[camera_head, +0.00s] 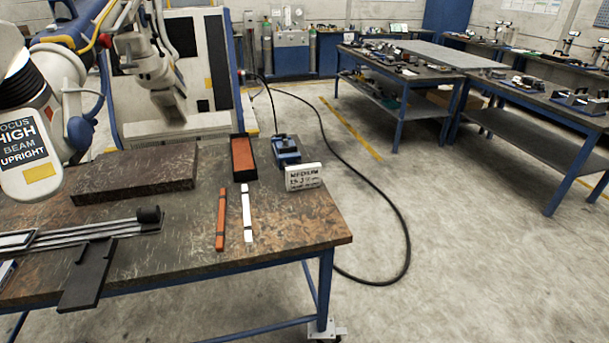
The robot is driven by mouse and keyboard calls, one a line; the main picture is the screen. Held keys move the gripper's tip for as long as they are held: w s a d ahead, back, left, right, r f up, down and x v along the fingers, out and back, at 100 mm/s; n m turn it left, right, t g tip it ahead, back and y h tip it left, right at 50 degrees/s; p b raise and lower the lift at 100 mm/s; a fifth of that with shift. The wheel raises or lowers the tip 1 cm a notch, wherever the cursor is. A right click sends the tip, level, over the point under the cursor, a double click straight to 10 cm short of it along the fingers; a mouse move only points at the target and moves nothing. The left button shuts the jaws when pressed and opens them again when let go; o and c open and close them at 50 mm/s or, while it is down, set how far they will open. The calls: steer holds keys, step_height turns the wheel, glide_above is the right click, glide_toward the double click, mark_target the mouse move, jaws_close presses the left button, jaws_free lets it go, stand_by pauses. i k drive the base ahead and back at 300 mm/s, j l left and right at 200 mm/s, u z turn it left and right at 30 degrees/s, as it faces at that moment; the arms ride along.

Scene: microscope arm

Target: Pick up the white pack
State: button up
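A white pack (303,177) with dark printed lettering, the top line reading "MEDIUM", stands near the right edge of the worn work table (290,230). It is directly in front of a blue device (285,148) and hides part of it. A slim white strip (247,213) with dark bands lies on the table to the left of the pack, beside an orange strip (221,218). I cannot make out my gripper in this view.
Behind the strips is a black tray with an orange inside (243,158). A dark slab (135,175) and black rails (90,232) occupy the left. A large labelled arm (28,145) overhangs the table's left. A black cable (385,205) crosses the floor.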

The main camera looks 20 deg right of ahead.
mark_target(249, 231)
steer(key=i+j+u, duration=0.15)
steer(key=u, duration=0.25)
steer(key=i+j+u, duration=0.1)
steer(key=u, duration=0.3)
steer(key=i+u, duration=0.2)
steer(key=u, duration=0.2)
steer(key=i+u, duration=0.15)
steer(key=i, duration=0.45)
steer(key=i+l+u, duration=0.15)
steer(key=i, duration=0.45)
